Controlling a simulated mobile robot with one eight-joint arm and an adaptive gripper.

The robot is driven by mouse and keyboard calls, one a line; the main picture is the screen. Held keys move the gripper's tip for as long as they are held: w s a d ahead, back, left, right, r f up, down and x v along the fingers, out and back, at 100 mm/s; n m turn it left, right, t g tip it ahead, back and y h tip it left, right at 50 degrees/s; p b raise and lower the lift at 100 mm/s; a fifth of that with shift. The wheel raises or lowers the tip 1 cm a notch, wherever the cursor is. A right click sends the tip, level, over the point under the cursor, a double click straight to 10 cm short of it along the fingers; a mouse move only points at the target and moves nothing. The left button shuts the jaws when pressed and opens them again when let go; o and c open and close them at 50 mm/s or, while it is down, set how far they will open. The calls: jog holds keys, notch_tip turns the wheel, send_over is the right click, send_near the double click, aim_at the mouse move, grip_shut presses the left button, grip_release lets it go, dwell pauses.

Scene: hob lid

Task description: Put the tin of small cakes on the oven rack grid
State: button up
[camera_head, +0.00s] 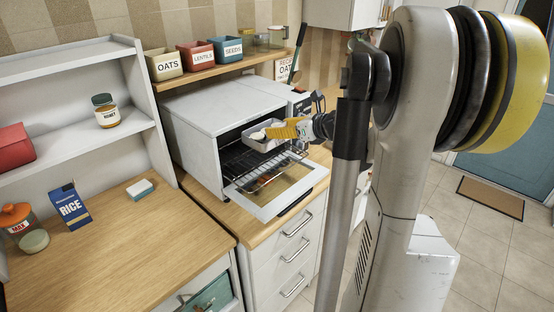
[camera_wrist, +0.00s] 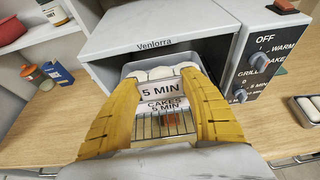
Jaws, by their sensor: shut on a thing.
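The tin of small cakes (camera_head: 262,143) is a grey tin with pale round cakes, at the oven's open front. In the wrist view the tin (camera_wrist: 130,73) carries a label (camera_wrist: 161,92) reading "CAKES 5 MIN". My gripper (camera_head: 283,132) has yellow fingers and is shut on the tin; the wrist view shows the fingers (camera_wrist: 162,82) on either side of the label. The oven rack grid (camera_head: 240,161) is dark wire inside the oven, below the tin. Its bars also show in the wrist view (camera_wrist: 165,126). Whether the tin touches the grid is unclear.
The grey oven (camera_head: 195,140) stands on the wooden counter with its glass door (camera_head: 280,190) folded down. Its control panel (camera_wrist: 262,58) is on the right. Another tin (camera_wrist: 307,108) stands right of the oven. A shelf with storage boxes (camera_head: 203,56) hangs above.

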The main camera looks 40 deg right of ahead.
notch_tip(320, 180, down, 9)
jog(key=shift+f+b, duration=0.2)
jog(key=shift+b, duration=1)
jog(key=shift+f, duration=0.2)
jog(key=o, duration=1.4)
jog(key=shift+c, duration=0.2)
jog(key=shift+r, duration=0.1)
jog(key=shift+r, duration=0.1)
